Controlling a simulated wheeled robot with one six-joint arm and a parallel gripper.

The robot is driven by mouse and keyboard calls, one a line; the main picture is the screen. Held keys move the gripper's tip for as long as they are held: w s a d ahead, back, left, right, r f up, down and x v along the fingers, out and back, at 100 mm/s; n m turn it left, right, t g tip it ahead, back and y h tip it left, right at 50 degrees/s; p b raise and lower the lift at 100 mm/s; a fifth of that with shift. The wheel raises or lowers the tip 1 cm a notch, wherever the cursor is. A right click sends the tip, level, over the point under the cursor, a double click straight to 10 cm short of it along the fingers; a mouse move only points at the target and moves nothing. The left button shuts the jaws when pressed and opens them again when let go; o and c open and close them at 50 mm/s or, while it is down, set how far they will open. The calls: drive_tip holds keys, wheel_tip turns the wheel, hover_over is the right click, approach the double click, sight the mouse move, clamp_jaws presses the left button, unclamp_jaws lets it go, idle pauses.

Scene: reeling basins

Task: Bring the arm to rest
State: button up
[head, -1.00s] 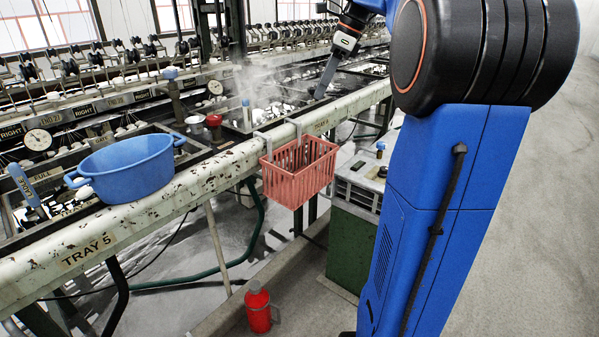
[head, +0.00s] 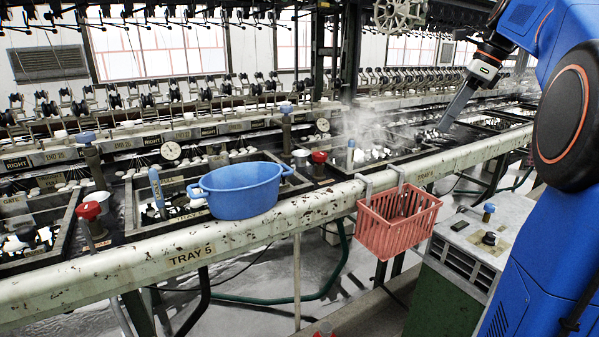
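My arm comes in from the right edge in the head view, with its blue links raised high. My gripper (head: 458,105) hangs from the dark wrist at the upper right, pointing down and left over the steaming basins. Its long grey fingers are seen edge-on, so I cannot tell whether they are open or shut. I see nothing clearly held in them. The tips appear above or near the basin behind the tray 6 rail, and I cannot tell the exact gap.
A blue tub (head: 240,192) sits on the tray 5 rail (head: 120,262). A red basket (head: 397,222) hangs on the rail's front. A green cabinet (head: 450,270) stands below my arm. Valves with red and blue knobs rise among the basins. A reeling frame runs along the back.

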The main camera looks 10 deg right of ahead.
drive_tip(key=s+a+f+n+h, duration=0.2)
drive_tip(key=s+a+f+n, duration=0.95)
drive_tip(key=a, duration=0.35)
drive_tip(key=s+a+f+n+t, duration=0.1)
drive_tip(key=s+a+f+n, duration=0.2)
drive_tip(key=s+f+n, duration=0.4)
drive_tip(key=s+a+f+n+t+h, duration=0.1)
drive_tip(key=s+a+f+n, duration=0.2)
drive_tip(key=s+f+n, duration=0.4)
wheel_tip(320, 180, down, 5)
drive_tip(key=shift+a+r, duration=0.1)
drive_tip(key=shift+a, duration=0.2)
drive_tip(key=shift+s, duration=0.1)
idle(0.4)
